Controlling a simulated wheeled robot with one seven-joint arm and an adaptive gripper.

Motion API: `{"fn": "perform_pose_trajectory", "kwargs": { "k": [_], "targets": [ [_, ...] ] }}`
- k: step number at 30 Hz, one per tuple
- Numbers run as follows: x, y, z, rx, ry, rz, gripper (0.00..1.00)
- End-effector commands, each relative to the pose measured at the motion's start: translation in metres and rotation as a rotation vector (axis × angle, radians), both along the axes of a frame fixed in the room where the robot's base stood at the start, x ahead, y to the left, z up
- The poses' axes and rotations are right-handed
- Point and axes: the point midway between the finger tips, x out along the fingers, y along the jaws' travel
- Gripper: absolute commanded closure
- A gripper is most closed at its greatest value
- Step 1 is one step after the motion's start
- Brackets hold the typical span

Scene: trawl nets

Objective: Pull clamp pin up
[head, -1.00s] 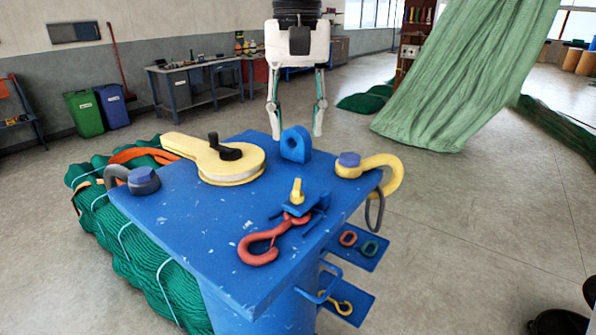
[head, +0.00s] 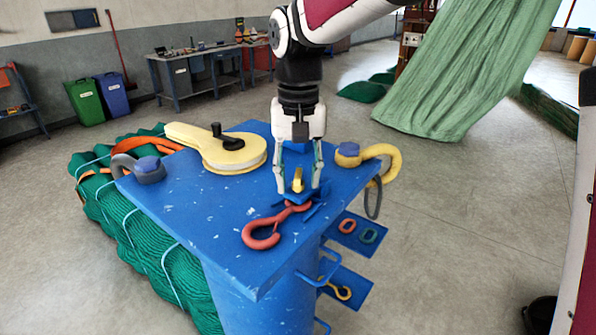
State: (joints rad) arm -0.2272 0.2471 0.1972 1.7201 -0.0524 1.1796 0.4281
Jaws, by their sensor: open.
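The yellow clamp pin (head: 298,180) stands upright in the blue clamp block (head: 296,195) near the right side of the blue table top. My gripper (head: 297,190) points down with its jaws open, one finger on each side of the pin in this view. I cannot tell whether the fingers touch it. A red hook (head: 268,229) lies on the table, its shank end running up to the clamp. The gripper's palm and fingers hide part of the table behind the pin.
Blue side shelves (head: 352,232) hold small links. A green net bundle (head: 120,225) lies at left. A green net (head: 465,70) hangs behind.

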Motion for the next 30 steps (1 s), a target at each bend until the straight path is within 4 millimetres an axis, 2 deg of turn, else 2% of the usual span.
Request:
{"fn": "perform_pose_trajectory", "kwargs": {
  "k": [2,3,8,15,23,30],
  "targets": [
    [0.0,0.0,0.0,0.0,0.0,0.0,0.6],
    [0.0,0.0,0.0,0.0,0.0,0.0,0.64],
    [0.0,0.0,0.0,0.0,0.0,0.0,1.0],
    [0.0,0.0,0.003,0.0,-0.001,0.0,1.0],
    [-0.001,0.001,0.037,0.002,-0.004,0.0,1.0],
    [0.001,0.001,0.037,0.003,-0.007,0.0,1.0]
  ]
}}
